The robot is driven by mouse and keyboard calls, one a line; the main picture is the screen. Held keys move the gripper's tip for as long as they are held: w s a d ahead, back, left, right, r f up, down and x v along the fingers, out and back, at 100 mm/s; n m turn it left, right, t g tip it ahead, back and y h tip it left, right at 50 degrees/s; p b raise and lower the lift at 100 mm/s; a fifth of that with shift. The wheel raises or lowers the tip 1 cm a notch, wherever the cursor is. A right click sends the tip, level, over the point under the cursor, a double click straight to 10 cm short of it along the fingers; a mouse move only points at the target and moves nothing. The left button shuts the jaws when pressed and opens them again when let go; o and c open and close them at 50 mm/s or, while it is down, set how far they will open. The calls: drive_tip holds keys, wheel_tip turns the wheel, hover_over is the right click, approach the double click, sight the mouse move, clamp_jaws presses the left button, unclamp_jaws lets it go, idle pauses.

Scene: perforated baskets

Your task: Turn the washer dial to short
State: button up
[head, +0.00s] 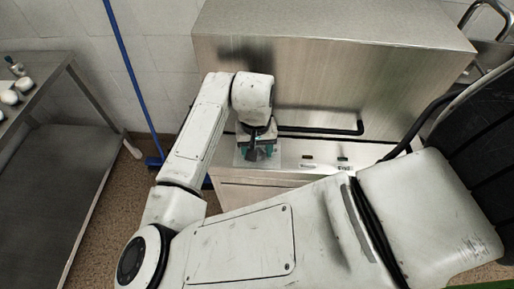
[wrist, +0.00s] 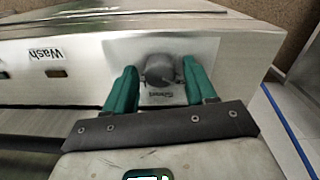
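The washer dial (wrist: 160,69) is a dark grey round knob on a pale metal plate (wrist: 205,47) on the washer's front panel. A small label below it in the wrist view seems to read "Short", partly blurred. My gripper (wrist: 160,72) has teal fingers, one on each side of the dial. A narrow gap shows at the left finger; the right fingertip is very close to the dial, and I cannot tell if it touches. In the head view my gripper (head: 258,150) is at the panel and hides the dial.
The steel washer (head: 330,25) has a dark bar handle (head: 320,129) above the panel. A blue pole (head: 128,70) leans at the wall; a steel table (head: 65,150) stands left.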

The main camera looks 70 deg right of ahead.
drive_tip(key=c, duration=0.9)
drive_tip(key=shift+m, duration=0.3)
drive_tip(key=m, duration=0.5)
drive_tip(key=shift+b, duration=0.35)
drive_tip(key=m+b, duration=0.1)
drive_tip(key=m, duration=0.5)
drive_tip(key=o, duration=1)
drive_tip(key=shift+o, duration=0.2)
drive_tip(key=shift+r, duration=0.15)
